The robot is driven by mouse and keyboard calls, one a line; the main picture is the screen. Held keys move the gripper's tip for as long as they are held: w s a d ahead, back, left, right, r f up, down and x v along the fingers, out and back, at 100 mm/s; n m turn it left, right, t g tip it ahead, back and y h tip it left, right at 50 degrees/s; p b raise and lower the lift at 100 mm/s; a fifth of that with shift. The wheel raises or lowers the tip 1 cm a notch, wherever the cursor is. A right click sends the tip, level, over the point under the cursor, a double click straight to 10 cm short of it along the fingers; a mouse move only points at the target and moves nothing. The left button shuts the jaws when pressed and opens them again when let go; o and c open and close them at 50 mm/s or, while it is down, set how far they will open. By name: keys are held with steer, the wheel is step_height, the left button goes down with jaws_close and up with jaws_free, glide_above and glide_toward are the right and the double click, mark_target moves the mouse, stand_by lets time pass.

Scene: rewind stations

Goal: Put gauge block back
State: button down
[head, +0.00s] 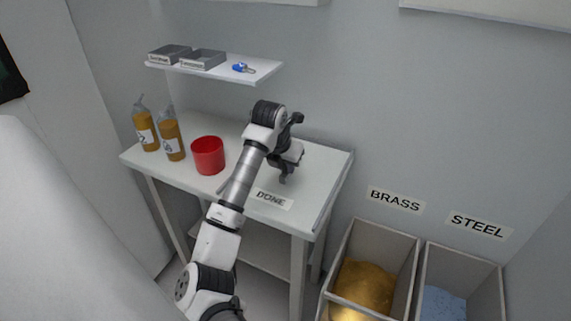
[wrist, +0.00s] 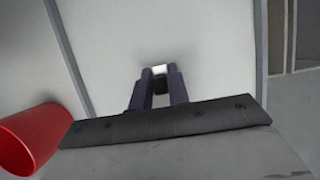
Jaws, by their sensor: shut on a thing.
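My gripper (head: 284,177) hangs over the right part of the white table (head: 325,165), right of the red cup and behind the DONE label. In the wrist view my gripper (wrist: 161,82) is shut on a small, bright, pale block (wrist: 160,70), which I take for the gauge block. Only its end shows beyond the dark fingertips. In the head view the block is too small or hidden to make out. I cannot tell if it touches the table.
The red cup (head: 208,155) and two amber bottles (head: 145,128) stand left on the table. A wall shelf (head: 262,69) above holds two grey trays (head: 203,60) and a blue item with keys (head: 243,68). Bins under BRASS (head: 396,200) and STEEL (head: 481,227) stand right.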

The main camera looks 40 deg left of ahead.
steer(key=shift+f, duration=0.1)
steer(key=c, duration=1.3)
jaws_free()
steer(key=shift+c, duration=0.2)
